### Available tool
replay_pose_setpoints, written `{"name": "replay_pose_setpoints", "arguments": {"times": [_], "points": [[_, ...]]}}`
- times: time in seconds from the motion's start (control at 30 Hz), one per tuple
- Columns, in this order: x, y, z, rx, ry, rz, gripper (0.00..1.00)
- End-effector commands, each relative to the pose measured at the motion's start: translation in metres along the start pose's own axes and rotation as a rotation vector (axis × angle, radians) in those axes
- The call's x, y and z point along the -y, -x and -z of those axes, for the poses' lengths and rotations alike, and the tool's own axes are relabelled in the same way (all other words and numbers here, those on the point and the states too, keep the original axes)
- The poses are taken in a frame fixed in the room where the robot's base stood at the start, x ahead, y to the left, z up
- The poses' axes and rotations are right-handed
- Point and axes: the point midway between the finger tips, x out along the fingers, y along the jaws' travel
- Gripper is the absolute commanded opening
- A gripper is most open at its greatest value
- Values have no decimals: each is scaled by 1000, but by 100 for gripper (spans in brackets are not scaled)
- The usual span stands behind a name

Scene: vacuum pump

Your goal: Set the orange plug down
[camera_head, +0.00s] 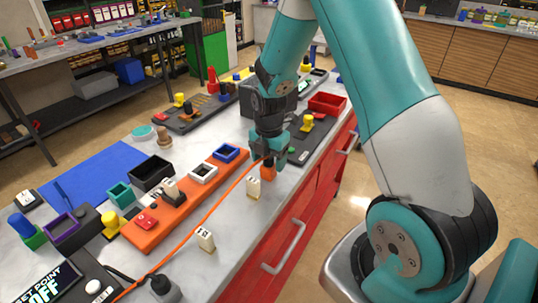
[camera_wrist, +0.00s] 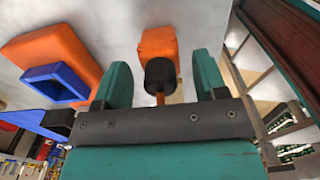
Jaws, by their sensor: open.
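The orange plug (camera_head: 268,172) is at the right edge of the grey worktop, just under my gripper (camera_head: 267,156). In the wrist view the plug (camera_wrist: 157,42) shows an orange body and a dark round part with a short orange cable end. My gripper (camera_wrist: 161,75) is open, one teal finger on each side of the plug, with a visible gap at both sides. The plug appears to rest on the worktop, though my gripper hides its top in the head view.
An orange cable (camera_head: 221,199) runs along the worktop to the front left. White labelled blocks (camera_head: 254,188) (camera_head: 205,239) stand near it. An orange board (camera_head: 176,218) with a blue open box (camera_head: 226,153) lies left. Red drawers (camera_head: 300,211) are below the right edge.

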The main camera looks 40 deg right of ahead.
Motion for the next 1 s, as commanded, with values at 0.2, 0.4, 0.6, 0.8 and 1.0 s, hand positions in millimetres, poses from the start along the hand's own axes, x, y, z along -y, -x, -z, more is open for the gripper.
{"name": "replay_pose_setpoints", "arguments": {"times": [0.2,0.4,0.6,0.8,1.0], "points": [[-1,26,-1,3,0,-6,66],[-1,71,-1,4,0,-6,66],[-1,107,0,2,0,-4,66],[0,125,7,-3,-24,-8,66],[6,152,78,-66,-285,-59,66]]}}
